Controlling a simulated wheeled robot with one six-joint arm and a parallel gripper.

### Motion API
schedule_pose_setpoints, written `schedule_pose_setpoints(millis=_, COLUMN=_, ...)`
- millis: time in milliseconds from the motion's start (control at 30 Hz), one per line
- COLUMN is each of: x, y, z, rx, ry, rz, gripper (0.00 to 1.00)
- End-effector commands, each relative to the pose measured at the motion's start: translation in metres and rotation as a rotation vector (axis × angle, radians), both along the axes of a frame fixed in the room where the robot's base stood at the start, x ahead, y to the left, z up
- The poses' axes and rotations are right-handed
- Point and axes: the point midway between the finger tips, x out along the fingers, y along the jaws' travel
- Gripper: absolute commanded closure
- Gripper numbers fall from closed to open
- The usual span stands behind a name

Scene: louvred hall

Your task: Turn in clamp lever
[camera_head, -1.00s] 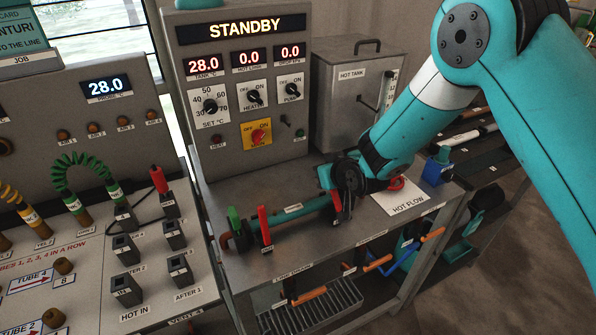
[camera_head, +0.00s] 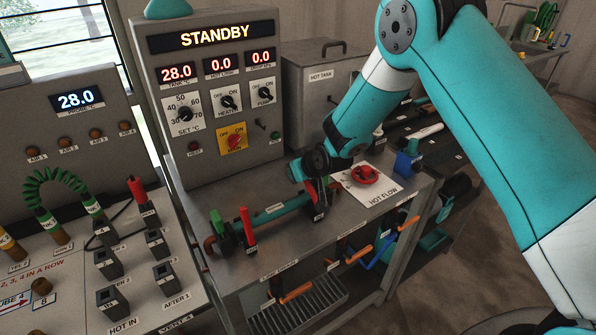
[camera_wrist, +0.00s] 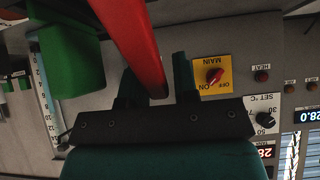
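A teal tube (camera_head: 275,211) lies along the steel bench. At its left end stand a green block (camera_head: 218,227) and an upright red clamp lever (camera_head: 248,228). Another red lever (camera_head: 312,191) is at its right end, mostly hidden by my gripper (camera_head: 308,172). In the wrist view a red lever (camera_wrist: 132,38) comes down close to the camera, its end between the two dark fingers of my gripper (camera_wrist: 158,80). A thin gap shows on the right finger's side, so the fingers look open around it. A green block (camera_wrist: 72,62) stands left of it.
A red valve wheel (camera_head: 364,175) sits on the HOT FLOW plate (camera_head: 384,190), right of my gripper. A blue fitting (camera_head: 408,160) stands beyond it. The control panel (camera_head: 215,90) rises behind the bench. Orange-handled valves (camera_head: 397,228) hang below the front edge.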

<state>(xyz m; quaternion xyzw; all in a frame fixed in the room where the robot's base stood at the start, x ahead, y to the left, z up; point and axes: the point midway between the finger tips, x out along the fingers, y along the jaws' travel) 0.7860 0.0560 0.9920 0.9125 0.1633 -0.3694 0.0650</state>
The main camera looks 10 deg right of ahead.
Motion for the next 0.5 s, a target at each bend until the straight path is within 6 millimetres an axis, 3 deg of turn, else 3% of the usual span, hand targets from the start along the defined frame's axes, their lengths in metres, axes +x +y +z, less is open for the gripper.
schedule_pose_setpoints(millis=367, x=-0.0009, y=0.0005, z=0.0008, rx=-0.001, ry=0.0, rz=0.0, gripper=0.57)
schedule_pose_setpoints(millis=500, x=-0.0089, y=-0.0027, z=0.0093, rx=-0.001, ry=-0.001, rz=0.0, gripper=0.57)
